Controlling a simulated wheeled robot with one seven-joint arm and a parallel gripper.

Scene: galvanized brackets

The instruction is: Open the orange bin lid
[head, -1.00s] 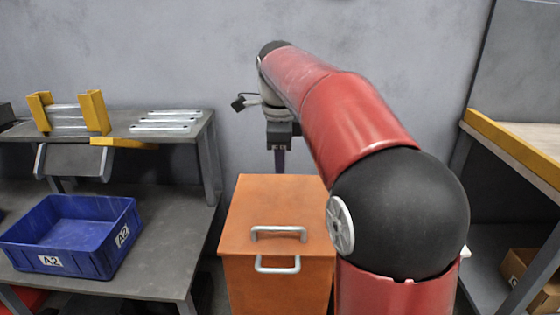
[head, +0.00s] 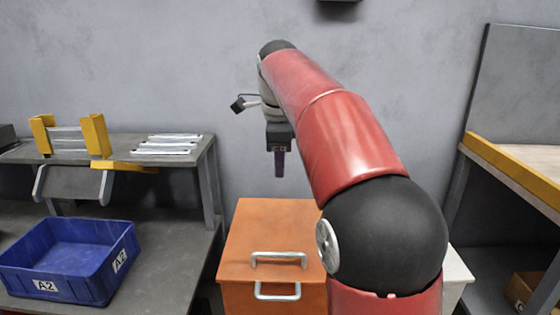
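The orange bin (head: 240,299) stands on the floor in the lower middle of the head view. Its flat orange lid (head: 262,222) is closed and carries a grey bar handle (head: 278,255) near the front edge. A second grey handle (head: 277,296) is on the bin's front face. My gripper (head: 279,172) points down above and behind the lid's back part, clear of both handles. Its fingers show as one narrow dark shape, so I cannot tell whether they are apart. My red arm hides the lid's right side.
A grey workbench (head: 190,255) on the left bears a blue bin (head: 105,262) marked A2. Metal brackets (head: 168,144) lie on its upper shelf by a yellow holder (head: 97,136). A yellow-edged table (head: 515,170) stands at right. A pale box (head: 455,275) shows partly behind my arm.

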